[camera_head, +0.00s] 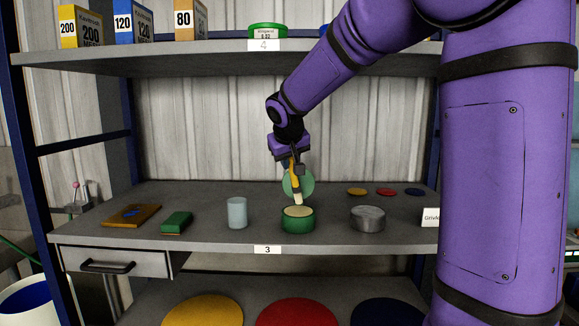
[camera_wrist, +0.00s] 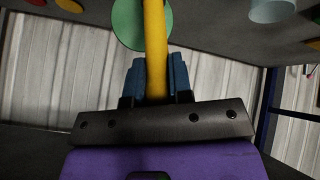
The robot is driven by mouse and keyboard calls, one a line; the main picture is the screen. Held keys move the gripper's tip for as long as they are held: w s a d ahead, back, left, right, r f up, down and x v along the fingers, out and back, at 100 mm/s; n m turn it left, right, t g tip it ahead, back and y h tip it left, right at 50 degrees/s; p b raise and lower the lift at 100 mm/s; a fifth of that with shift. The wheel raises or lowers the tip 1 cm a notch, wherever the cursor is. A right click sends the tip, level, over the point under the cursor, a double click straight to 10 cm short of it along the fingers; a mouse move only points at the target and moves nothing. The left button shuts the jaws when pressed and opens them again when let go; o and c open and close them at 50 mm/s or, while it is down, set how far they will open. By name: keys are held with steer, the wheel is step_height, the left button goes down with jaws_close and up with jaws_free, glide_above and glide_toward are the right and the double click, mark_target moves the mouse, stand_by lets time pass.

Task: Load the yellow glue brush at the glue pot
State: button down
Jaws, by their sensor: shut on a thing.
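The yellow glue brush (camera_head: 297,186) hangs bristles down in my gripper (camera_head: 294,164), which is shut on it. Its handle (camera_wrist: 155,45) also shows in the wrist view between the blue fingers of my gripper (camera_wrist: 155,75). The pale bristle tip is at or just above the green glue pot (camera_head: 298,224), over its cream-coloured fill; I cannot tell whether it touches. The pot stands on the middle shelf behind the label 3. A green disc (camera_head: 306,183), perhaps the pot's lid, shows behind the brush; it also shows in the wrist view (camera_wrist: 129,22).
On the same shelf (camera_head: 200,237) are a pale cup (camera_head: 237,212) left of the pot and a grey metal tin (camera_head: 368,218) to its right. A green block (camera_head: 176,222) and a brown board (camera_head: 132,215) lie farther left. Another shelf (camera_head: 150,57) hangs above.

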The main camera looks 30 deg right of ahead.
steer(key=shift+r, duration=2.45)
steer(key=shift+s, duration=0.1)
